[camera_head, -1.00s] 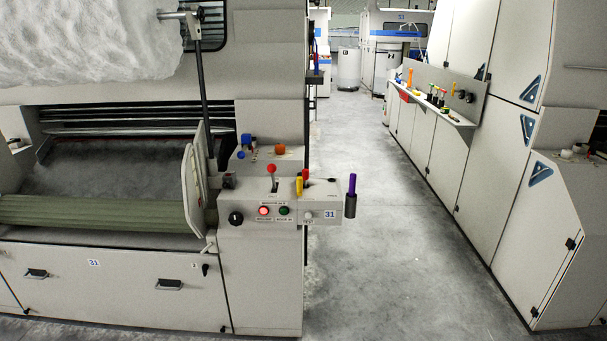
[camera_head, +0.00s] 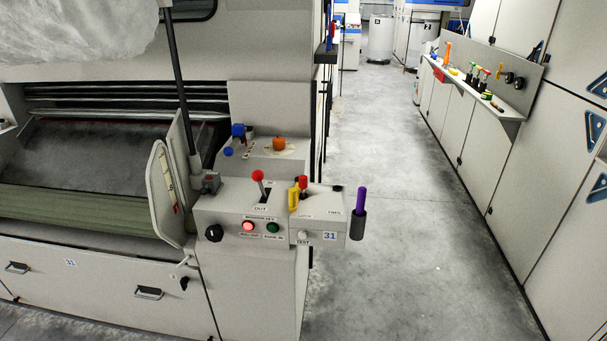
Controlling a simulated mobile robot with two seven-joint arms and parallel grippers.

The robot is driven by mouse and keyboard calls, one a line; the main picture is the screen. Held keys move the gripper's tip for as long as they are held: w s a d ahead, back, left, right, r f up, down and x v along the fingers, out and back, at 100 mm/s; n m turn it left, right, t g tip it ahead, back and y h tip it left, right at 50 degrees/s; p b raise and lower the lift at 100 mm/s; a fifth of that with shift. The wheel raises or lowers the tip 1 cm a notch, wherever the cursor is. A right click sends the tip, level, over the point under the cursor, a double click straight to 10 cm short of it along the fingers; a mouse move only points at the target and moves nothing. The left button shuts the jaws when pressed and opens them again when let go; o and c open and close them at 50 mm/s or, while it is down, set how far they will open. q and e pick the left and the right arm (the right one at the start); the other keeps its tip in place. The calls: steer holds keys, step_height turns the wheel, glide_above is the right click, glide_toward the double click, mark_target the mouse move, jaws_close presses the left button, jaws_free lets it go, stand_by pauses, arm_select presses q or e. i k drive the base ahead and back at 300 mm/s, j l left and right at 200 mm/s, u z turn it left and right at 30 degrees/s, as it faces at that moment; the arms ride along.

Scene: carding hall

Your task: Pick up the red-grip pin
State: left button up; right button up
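A small red grip (camera_head: 303,181) stands on the control box (camera_head: 320,222) of machine 31, right behind a yellow handle (camera_head: 293,197). Its lower part is hidden. A red ball-topped lever (camera_head: 257,177) stands left of it, by the IN and OUT marks. On the shelf (camera_head: 508,112) along the right-hand cabinets, a row of small upright tools includes one with a red grip (camera_head: 484,77); it is too small to tell its shape. I cannot tell which of these is the red-grip pin. Neither of my grippers is in view.
A purple-grip tool (camera_head: 361,200) stands in a dark holder on the box's right end. A blue knob (camera_head: 238,130) and an orange knob (camera_head: 278,143) sit behind. The grey aisle floor (camera_head: 390,190) is clear between machine and cabinets (camera_head: 510,170).

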mark_target(302, 180)
steer(key=i+l+u, duration=0.2)
steer(key=i+l, duration=0.55)
steer(key=i, duration=0.05)
